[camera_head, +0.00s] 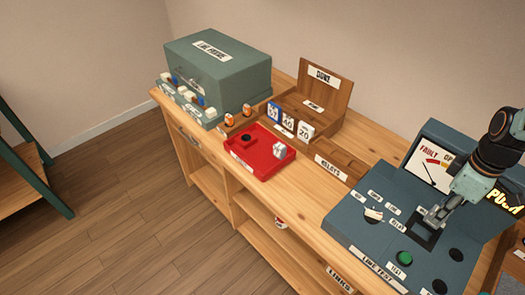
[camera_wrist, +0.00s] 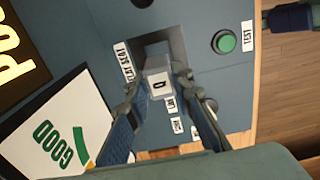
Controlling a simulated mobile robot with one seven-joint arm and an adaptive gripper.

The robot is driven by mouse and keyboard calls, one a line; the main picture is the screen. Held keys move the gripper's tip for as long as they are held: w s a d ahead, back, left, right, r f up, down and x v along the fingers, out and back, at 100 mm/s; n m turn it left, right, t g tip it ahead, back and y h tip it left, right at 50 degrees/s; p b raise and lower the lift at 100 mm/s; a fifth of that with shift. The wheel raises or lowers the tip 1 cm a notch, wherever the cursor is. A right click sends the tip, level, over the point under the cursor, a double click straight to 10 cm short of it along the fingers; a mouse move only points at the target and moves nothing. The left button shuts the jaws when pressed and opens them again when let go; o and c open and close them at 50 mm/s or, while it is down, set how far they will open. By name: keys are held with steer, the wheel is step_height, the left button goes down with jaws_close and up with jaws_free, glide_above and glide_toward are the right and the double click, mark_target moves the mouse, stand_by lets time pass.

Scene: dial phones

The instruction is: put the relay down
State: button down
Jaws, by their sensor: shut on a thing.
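My gripper (camera_head: 434,222) is low over the blue-grey line test panel (camera_head: 350,235), at its dark square test slot (camera_head: 422,238). In the wrist view my gripper (camera_wrist: 157,92) is shut on a small light grey relay (camera_wrist: 157,84), whose face bears a dark mark like a "D". The fingers flank the relay on both sides. In the head view the fingers mostly hide the relay.
A red tray (camera_head: 238,163) holds a black piece and a white block. Behind it a wooden "done" rack (camera_head: 325,90) holds several numbered blocks. A wooden relays rack (camera_head: 345,165) lies left of the panel.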

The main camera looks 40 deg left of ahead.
steer(key=shift+r, duration=0.25)
steer(key=r+m, duration=0.1)
steer(key=m+p, duration=0.1)
steer(key=shift+s+r+m, duration=0.2)
steer(key=shift+r+m, duration=0.15)
steer(key=shift+m, duration=0.05)
steer(key=r+m+p, duration=0.1)
steer(key=m, duration=0.2)
steer(key=s+r+m, duration=0.1)
steer(key=r+m, duration=0.1)
steer(key=m, duration=0.1)
steer(key=shift+r+p, duration=0.2)
steer(key=shift+p, duration=0.2)
steer(key=r+m, duration=0.1)
steer(key=m, duration=0.1)
steer(key=r+m+p, duration=0.1)
steer(key=m, duration=0.1)
steer(key=s+r+m, duration=0.1)
steer(key=m, duration=0.2)
steer(key=shift+a+r+p, duration=0.15)
steer(key=shift+p, duration=0.2)
